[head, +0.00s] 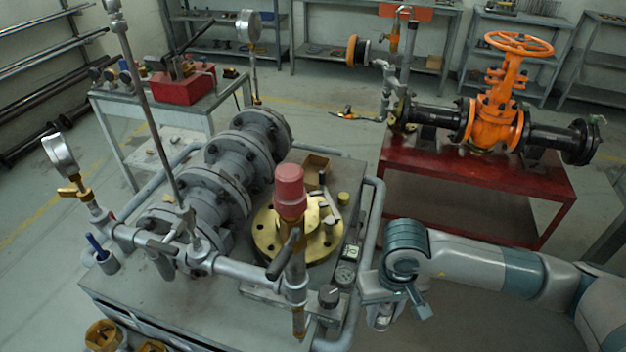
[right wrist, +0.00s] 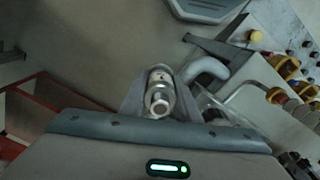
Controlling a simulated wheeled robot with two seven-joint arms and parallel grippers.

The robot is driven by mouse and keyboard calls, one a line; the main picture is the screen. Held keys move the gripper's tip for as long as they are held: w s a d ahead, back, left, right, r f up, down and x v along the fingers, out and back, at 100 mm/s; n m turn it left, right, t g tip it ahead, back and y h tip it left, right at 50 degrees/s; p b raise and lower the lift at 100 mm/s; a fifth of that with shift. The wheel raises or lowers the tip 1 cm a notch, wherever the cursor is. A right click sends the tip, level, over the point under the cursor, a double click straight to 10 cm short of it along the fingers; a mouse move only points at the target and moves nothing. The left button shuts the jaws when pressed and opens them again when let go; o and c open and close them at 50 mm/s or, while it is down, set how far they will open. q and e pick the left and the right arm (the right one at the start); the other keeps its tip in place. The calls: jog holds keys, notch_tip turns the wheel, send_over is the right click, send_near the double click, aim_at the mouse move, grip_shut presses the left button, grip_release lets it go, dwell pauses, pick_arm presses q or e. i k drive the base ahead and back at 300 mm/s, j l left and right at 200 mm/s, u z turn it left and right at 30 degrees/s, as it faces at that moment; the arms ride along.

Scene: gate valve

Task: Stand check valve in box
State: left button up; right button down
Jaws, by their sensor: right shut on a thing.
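My right gripper (head: 388,306) hangs beside the right side of the grey cart, over the floor. In the right wrist view the gripper (right wrist: 160,98) is shut on a short silver cylindrical fitting, the check valve (right wrist: 159,90), with its round end towards the camera. In the head view the valve is too small and covered to make out clearly. A small open tan box (head: 317,163) stands at the back of the cart top, behind the brass flange (head: 262,233); I cannot tell whether it is the task's box. My left gripper is not in view.
The grey cart (head: 215,310) carries a flanged grey valve line (head: 215,180), pipes with gauges and a red-capped part (head: 290,190). A tubular rail (head: 372,225) runs along its right edge. A red bench (head: 460,190) holds an orange gate valve (head: 497,120).

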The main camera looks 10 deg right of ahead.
aim_at(312, 179)
jog(key=l+u, duration=0.15)
jog(key=l, duration=0.25)
jog(key=k+l+u, duration=0.1)
jog(key=l, duration=0.3)
jog(key=k+l+u, duration=0.15)
jog(key=l, duration=0.2)
jog(key=i+l+u, duration=0.15)
jog(key=l+u, duration=0.15)
jog(key=l, duration=0.2)
jog(key=i+l+u, duration=0.1)
jog(key=l+u, duration=0.25)
jog(key=l, duration=0.2)
jog(key=i+l+u, duration=0.45)
jog(key=i, duration=0.2)
